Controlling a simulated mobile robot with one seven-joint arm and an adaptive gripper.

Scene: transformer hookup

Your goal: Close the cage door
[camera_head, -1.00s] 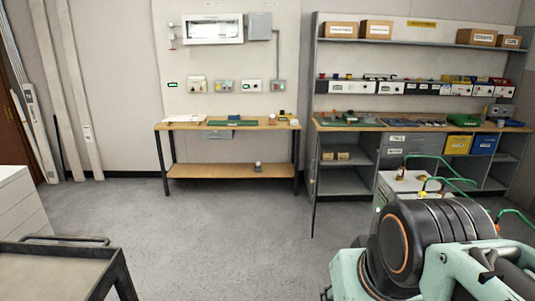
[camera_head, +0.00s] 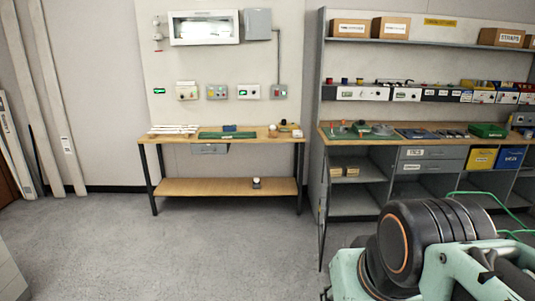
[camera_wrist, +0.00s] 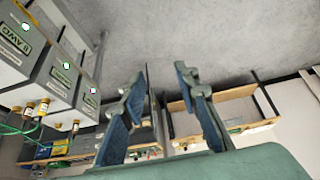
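No part is clearly readable as a cage door. A thin dark upright panel or frame (camera_head: 323,215), seen nearly edge-on, stands out from the left end of the shelving unit in the head view; it may be the door, standing open. I cannot make out a handle or latch. My gripper (camera_wrist: 161,82) shows in the wrist view with its two blue-padded fingers apart and nothing between them. It is not touching the panel. In the head view my arm fills the lower right and the gripper is not visible.
A wooden-topped workbench (camera_head: 222,138) stands against the back wall, left of the shelving unit (camera_head: 350,206). Grey labelled boxes (camera_wrist: 62,76) with green wires are close by at left in the wrist view. Clear grey floor (camera_head: 190,250) lies before the workbench.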

